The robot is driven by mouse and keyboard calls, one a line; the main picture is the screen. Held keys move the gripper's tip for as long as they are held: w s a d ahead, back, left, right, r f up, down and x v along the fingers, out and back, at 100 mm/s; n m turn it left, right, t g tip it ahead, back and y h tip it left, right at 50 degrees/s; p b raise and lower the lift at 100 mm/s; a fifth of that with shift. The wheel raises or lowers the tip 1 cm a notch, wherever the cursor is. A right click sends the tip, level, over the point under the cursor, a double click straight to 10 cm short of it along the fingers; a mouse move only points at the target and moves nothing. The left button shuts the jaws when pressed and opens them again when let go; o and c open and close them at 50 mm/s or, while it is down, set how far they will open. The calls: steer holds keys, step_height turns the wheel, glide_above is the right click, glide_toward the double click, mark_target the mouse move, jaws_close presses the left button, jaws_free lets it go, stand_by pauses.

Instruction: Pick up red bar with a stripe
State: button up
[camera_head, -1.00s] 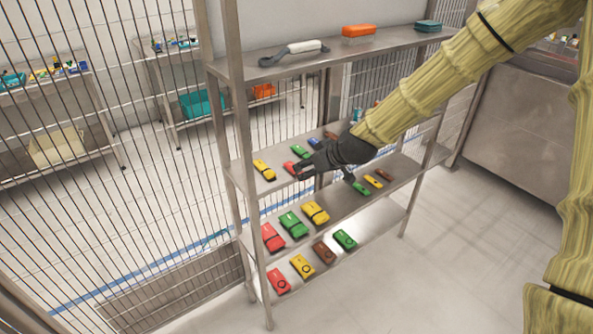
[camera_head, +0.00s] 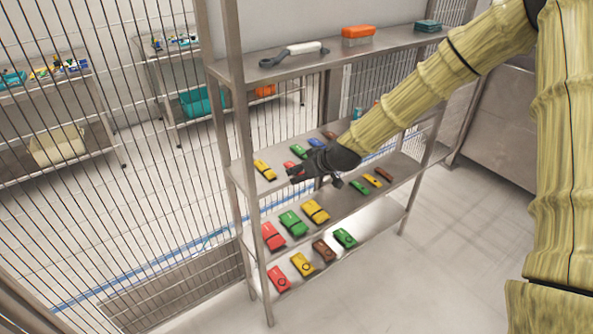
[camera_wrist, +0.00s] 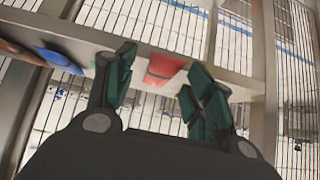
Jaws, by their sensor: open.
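My gripper (camera_head: 296,178) is open and empty at the front of the middle shelf. A red bar (camera_head: 291,166) lies on that shelf just beyond the fingers, partly hidden by them in the head view. In the wrist view the red bar (camera_wrist: 164,68) shows beyond the gap between the open fingers (camera_wrist: 160,75), apart from them. A faint dark line seems to cross it. Another red bar (camera_head: 271,237) with a dark stripe lies on a lower level at the left. A third red bar (camera_head: 278,279), with a dark ring mark, lies on the bottom shelf.
A yellow bar (camera_head: 264,170) lies left of the nearest red bar; green (camera_head: 298,151) and blue (camera_head: 315,143) bars lie to its right. Shelf posts (camera_head: 240,150) and the upper shelf (camera_head: 290,65) bound the space. Several other bars fill the lower shelves.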

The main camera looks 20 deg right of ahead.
steer(key=c, duration=1)
steer(key=shift+c, duration=0.2)
steer(key=shift+r, duration=0.15)
